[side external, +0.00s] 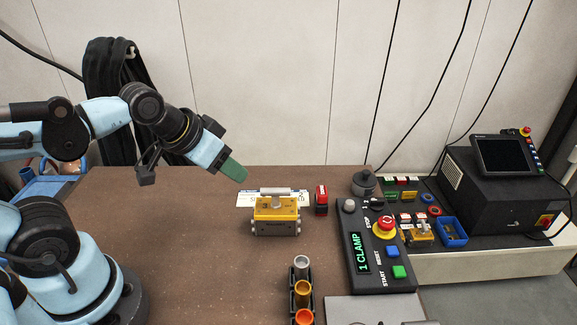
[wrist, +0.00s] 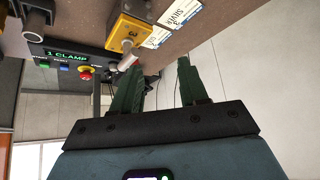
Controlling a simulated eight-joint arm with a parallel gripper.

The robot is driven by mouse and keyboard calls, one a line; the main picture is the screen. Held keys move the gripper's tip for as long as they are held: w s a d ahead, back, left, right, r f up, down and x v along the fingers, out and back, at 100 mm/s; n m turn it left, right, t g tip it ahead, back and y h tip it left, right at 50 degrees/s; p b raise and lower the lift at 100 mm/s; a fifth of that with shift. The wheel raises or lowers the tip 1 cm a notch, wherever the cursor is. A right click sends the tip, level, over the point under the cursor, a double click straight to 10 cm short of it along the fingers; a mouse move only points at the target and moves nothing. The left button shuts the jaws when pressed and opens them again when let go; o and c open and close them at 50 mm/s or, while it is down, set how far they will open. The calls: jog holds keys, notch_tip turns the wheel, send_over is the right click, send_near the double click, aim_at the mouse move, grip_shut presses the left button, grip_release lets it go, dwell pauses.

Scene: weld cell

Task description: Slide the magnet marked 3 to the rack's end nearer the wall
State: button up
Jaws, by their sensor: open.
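My gripper (side external: 235,171) has green fingers and hangs in the air above the table, up and left of a yellow block with a grey bar on top (side external: 275,208). In the wrist view, the two fingers (wrist: 158,82) stand apart with nothing between them. I cannot read a 3 on any magnet. Small labelled red and green blocks (side external: 402,182) sit on the right bench, too small to read; I cannot tell whether they are the magnets. I cannot tell which thing is the magnet rack. The yellow block also shows in the wrist view (wrist: 125,32).
A red block (side external: 321,200) stands right of the yellow block. White cards (side external: 245,198) lie behind it. A black holder with several cups (side external: 301,290) is in front. A control box (side external: 372,250) reads "1 CLAMP".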

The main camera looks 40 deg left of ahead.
jog(key=o, duration=1)
jog(key=m, duration=0.2)
jog(key=shift+w+d+r+m+g, duration=0.2)
jog(key=shift+w+d+m+g, duration=0.1)
jog(key=shift+g, duration=0.1)
jog(key=shift+c, duration=0.2)
jog(key=shift+o, duration=0.6)
jog(key=m, duration=0.2)
jog(key=m+g, duration=0.1)
jog(key=shift+w+d+r+m, duration=0.25)
jog(key=shift+w+d+m, duration=0.05)
jog(key=shift+w+d, duration=0.1)
jog(key=w+d+m+g, duration=0.1)
jog(key=m, duration=0.3)
jog(key=w+d+m+g, duration=0.1)
jog(key=m, duration=0.3)
jog(key=w+m+g, duration=0.1)
jog(key=m, duration=0.3)
jog(key=shift+d+r+m, duration=0.25)
jog(key=shift+d+m, duration=0.15)
jog(key=m, duration=0.2)
jog(key=d+m+g, duration=0.1)
jog(key=shift+w+m, duration=0.3)
jog(key=shift+w, duration=0.05)
jog(key=m, duration=0.1)
jog(key=m+g, duration=0.1)
jog(key=m, duration=0.1)
jog(key=w+d+m, duration=0.1)
jog(key=shift+f+m, duration=0.25)
jog(key=shift+m, duration=0.05)
